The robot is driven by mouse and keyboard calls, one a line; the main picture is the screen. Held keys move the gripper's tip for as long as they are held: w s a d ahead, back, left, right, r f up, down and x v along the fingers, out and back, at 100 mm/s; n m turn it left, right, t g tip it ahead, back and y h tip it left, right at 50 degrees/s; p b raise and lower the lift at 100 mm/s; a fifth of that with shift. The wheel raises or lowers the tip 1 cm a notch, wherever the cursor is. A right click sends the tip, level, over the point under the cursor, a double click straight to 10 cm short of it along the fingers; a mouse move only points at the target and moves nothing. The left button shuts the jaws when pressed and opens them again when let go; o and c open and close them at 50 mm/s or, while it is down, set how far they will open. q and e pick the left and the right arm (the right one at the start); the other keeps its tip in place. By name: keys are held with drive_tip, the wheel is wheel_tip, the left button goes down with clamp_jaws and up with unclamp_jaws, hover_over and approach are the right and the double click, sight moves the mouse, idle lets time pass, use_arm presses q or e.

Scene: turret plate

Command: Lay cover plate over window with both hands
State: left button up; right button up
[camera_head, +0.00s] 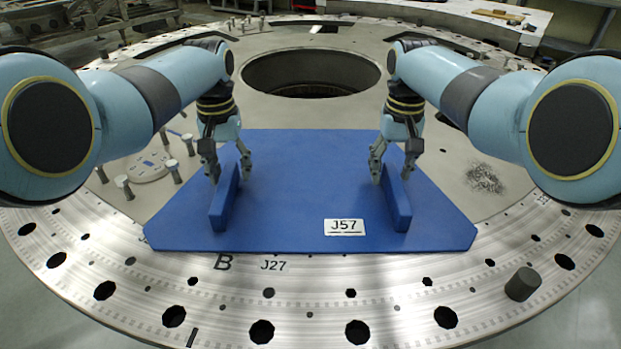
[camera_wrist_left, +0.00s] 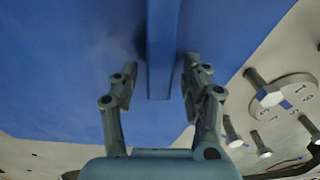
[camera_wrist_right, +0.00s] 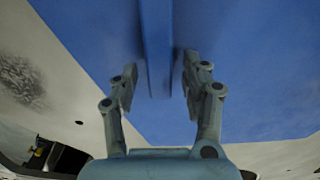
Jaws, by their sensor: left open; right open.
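The blue cover plate (camera_head: 300,190) lies flat near the front of the metal turret ring and carries a label reading J57 (camera_head: 344,227). It has two raised blue bar handles, a left one (camera_head: 225,200) and a right one (camera_head: 396,203). My left gripper (camera_head: 228,180) is open, with its fingers on either side of the far end of the left handle; the handle shows between them in the left wrist view (camera_wrist_left: 162,60). My right gripper (camera_head: 390,178) is open around the far end of the right handle, also seen in the right wrist view (camera_wrist_right: 157,55). The window under the plate is hidden, if it is there.
A large round opening (camera_head: 312,73) lies behind the plate. Several bolts and a small round disc (camera_head: 150,166) sit to the left. A pile of shavings (camera_head: 484,178) lies to the right. A dark cylinder (camera_head: 523,283) stands on the ring at front right.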

drive_tip(key=shift+r, duration=0.1)
use_arm(q)
wheel_tip(320, 180, up, 12)
drive_tip(key=shift+f, duration=0.15)
use_arm(e)
wheel_tip(320, 180, up, 12)
idle(0.4)
use_arm(q)
wheel_tip(320, 180, up, 8)
drive_tip(key=p, duration=0.9)
use_arm(e)
wheel_tip(320, 180, up, 10)
drive_tip(key=shift+f, duration=0.2)
